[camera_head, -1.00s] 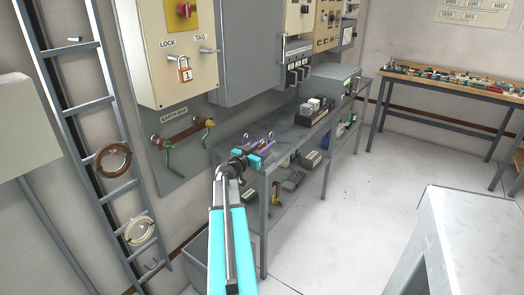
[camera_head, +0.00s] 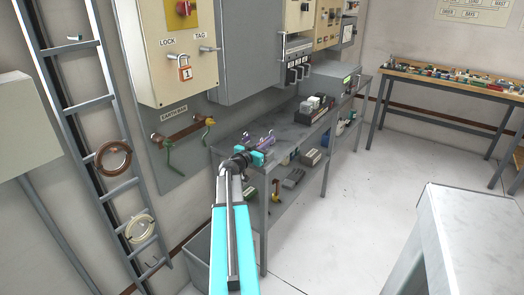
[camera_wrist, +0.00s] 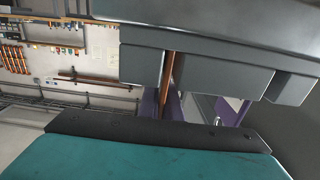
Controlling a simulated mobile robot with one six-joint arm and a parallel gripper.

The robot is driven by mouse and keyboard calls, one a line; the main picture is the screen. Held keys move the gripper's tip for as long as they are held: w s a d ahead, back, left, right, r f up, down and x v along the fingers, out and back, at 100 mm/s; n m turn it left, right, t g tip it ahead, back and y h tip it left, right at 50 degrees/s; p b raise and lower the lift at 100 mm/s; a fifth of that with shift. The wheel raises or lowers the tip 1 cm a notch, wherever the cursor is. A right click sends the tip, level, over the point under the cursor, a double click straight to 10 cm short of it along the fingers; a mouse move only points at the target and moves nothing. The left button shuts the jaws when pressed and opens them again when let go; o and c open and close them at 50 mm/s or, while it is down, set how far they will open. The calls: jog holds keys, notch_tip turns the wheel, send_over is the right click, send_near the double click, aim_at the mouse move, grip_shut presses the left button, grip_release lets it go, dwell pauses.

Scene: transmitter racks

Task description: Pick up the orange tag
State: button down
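My gripper (camera_head: 256,157) is at the near left corner of the grey bench, by some small purple items (camera_head: 262,141). In the wrist view, a gap shows between the dark upper finger and the teal lower finger, so my gripper (camera_wrist: 165,107) looks open. A thin orange-brown strip (camera_wrist: 171,70) stands upright in that gap, beside purple surfaces. I cannot tell whether this strip is the orange tag, or whether either finger touches it. No orange tag can be clearly made out in the head view.
The peg (camera_head: 207,49) under the TAG label looks bare. The grey bench (camera_head: 285,133) has a lower shelf with tools.

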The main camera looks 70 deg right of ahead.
jog(key=shift+r, duration=0.2)
dwell(0.3)
jog(key=shift+r+b, duration=0.35)
jog(key=shift+r, duration=0.8)
jog(key=s+a+r+p, duration=0.2)
jog(key=s+a+p, duration=0.4)
jog(key=a, duration=0.5)
jog(key=shift+s+a+r+p, duration=0.3)
jog(key=shift+s+p, duration=0.05)
jog(key=shift+s, duration=0.05)
jog(key=p, duration=0.6)
jog(key=shift+s+a+p, duration=0.25)
jog(key=shift+a+p, duration=0.05)
jog(key=shift+p, duration=0.05)
jog(key=p, duration=0.2)
jog(key=a+p, duration=0.1)
jog(key=p, duration=0.2)
jog(key=shift+s, duration=0.2)
jog(key=shift+s+a+f+p, duration=0.15)
jog(key=shift+a+p, duration=0.15)
jog(key=shift+p, duration=0.9)
